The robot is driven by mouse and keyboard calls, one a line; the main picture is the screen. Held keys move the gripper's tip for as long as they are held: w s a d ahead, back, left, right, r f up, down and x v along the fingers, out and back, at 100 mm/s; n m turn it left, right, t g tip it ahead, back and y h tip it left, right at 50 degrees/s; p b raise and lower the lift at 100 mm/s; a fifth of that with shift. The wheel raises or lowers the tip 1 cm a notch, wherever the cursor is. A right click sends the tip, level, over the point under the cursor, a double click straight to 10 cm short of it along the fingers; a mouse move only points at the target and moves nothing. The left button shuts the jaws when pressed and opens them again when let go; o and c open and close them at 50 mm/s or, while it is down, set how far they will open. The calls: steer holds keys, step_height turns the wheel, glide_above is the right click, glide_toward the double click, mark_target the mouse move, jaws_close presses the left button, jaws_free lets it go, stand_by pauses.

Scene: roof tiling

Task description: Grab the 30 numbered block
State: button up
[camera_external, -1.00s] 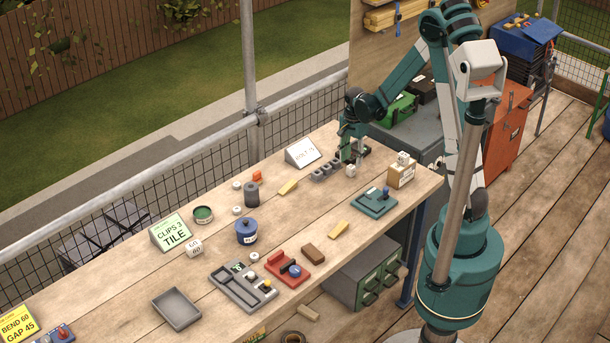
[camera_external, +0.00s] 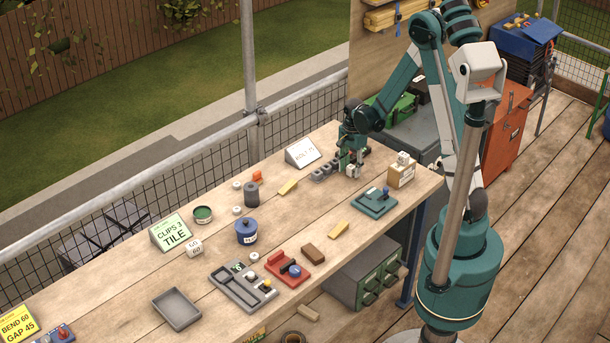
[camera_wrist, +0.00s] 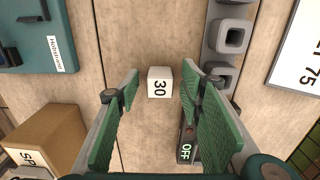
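The white block marked 30 (camera_wrist: 160,82) lies on the wooden bench, in the middle of the wrist view, with its number facing up. My gripper (camera_wrist: 158,88) is open. Its two green-padded fingers stand to the left and right of the block, with a gap on each side, and do not touch it. In the external view my gripper (camera_external: 351,168) is low over the far right part of the bench, and the block there is largely hidden by the fingers.
A grey row of square sockets (camera_wrist: 230,38) is close to the right finger. A switch box showing OFF (camera_wrist: 187,150) is below it. A white sign (camera_external: 303,152) stands nearby.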

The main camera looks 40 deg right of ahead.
mark_target(349, 167)
stand_by(0.5)
steer(key=c, duration=1)
steer(key=shift+r+p, duration=0.55)
steer(key=shift+r, duration=4.45)
